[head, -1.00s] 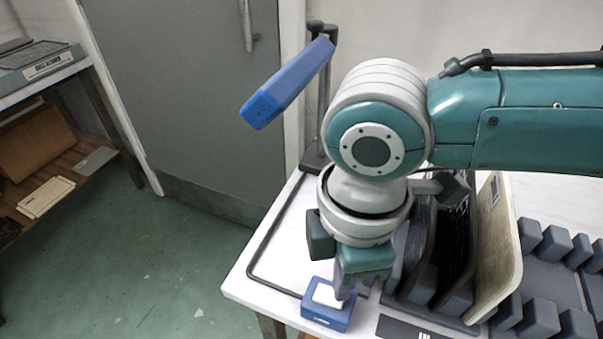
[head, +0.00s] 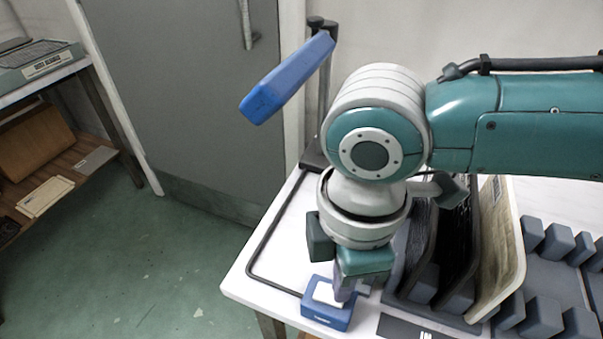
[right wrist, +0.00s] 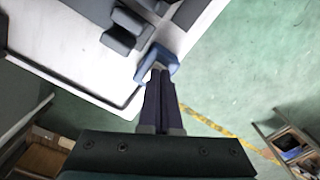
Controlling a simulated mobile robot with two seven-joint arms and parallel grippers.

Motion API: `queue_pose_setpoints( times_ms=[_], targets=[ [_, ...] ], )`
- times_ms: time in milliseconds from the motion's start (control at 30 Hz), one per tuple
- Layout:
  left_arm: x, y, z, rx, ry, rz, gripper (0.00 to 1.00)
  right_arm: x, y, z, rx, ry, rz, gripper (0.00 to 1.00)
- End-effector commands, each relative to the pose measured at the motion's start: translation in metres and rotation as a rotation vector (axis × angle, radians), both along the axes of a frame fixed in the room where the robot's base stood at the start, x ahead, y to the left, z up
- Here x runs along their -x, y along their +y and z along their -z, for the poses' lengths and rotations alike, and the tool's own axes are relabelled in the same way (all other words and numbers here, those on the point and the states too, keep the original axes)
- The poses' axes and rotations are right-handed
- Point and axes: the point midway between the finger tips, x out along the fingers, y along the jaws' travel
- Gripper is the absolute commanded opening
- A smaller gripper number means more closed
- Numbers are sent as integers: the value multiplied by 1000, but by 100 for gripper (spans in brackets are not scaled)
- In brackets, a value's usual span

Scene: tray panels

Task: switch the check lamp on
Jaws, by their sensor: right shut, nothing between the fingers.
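The check lamp is a blue elongated head (head: 287,80) on a dark post at the table's back left edge. I see no clear glow from it. A blue switch box with a white rocker (head: 327,296) sits at the table's front left edge. My right gripper (head: 343,291) points down at the box, shut and empty, its fingertips at the right part of the rocker. In the right wrist view the shut fingers (right wrist: 161,72) overlap the blue box (right wrist: 170,60). I cannot tell whether they touch the rocker. My left gripper is out of view.
Right of the box stands a dark rack with upright panels, one of them cream-coloured (head: 499,250). Grey slotted blocks (head: 541,317) lie farther right. A thin dark frame outline (head: 262,240) runs on the white tabletop. Green floor is open at the left.

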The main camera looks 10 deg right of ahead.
Motion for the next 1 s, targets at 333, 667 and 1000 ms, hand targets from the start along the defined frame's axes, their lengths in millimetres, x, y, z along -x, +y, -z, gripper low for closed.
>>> queue_pose_setpoints(
  times_ms=[333, 667, 1000],
  targets=[
    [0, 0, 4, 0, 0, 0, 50, 0, 0, 6, 0, 0, 0, 0],
    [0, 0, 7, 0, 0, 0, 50, 0, 0, 10, 0, 0, 0, 0],
    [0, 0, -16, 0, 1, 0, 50, 0, 0, -11, 0, 0, 0, 0]
  ],
)
